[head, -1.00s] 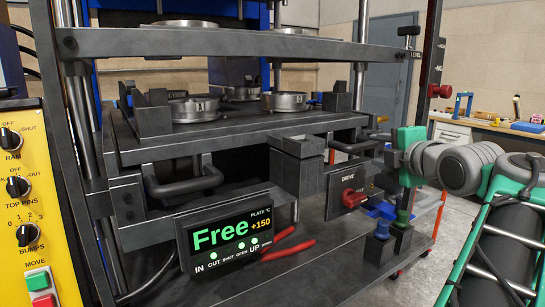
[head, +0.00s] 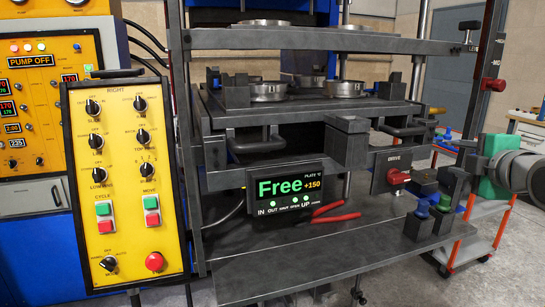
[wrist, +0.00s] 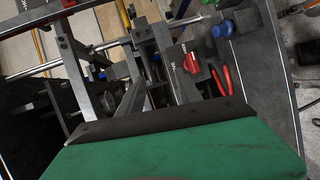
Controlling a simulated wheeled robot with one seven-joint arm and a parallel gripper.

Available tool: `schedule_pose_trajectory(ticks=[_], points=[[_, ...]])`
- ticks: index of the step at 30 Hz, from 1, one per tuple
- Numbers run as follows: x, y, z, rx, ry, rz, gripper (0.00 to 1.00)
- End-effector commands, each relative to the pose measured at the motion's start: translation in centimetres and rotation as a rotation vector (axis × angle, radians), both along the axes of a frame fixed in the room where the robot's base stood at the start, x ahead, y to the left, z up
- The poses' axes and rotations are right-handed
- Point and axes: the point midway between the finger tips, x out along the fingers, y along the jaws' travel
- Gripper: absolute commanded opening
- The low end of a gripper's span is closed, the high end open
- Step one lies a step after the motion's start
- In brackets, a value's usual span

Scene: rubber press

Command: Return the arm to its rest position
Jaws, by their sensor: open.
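My arm comes in from the right edge in the head view. My gripper (head: 456,186) has a green body and dark jaws, and sits just right of the press's drive panel (head: 390,170). The jaws are open and I see nothing held in them. They overlap in view with the dark panel and stands behind, so the gap is hard to make out. In the wrist view the green gripper body fills the bottom, and the red drive knob (wrist: 194,69) shows beyond its dark edge.
A yellow control panel (head: 118,180) stands left. An orange trolley frame (head: 470,240) is at right. Floor at lower right looks clear.

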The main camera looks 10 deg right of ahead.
Motion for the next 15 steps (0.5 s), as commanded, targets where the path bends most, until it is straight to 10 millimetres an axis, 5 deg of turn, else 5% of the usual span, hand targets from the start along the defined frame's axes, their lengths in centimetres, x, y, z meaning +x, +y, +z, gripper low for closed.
schedule_pose_trajectory(ticks=[8,15], points=[[2.8,5.2,-2.5,0.263,0.076,-0.019,0.41],[3.9,13.0,-7.2,0.620,0.231,-0.118,0.41]])
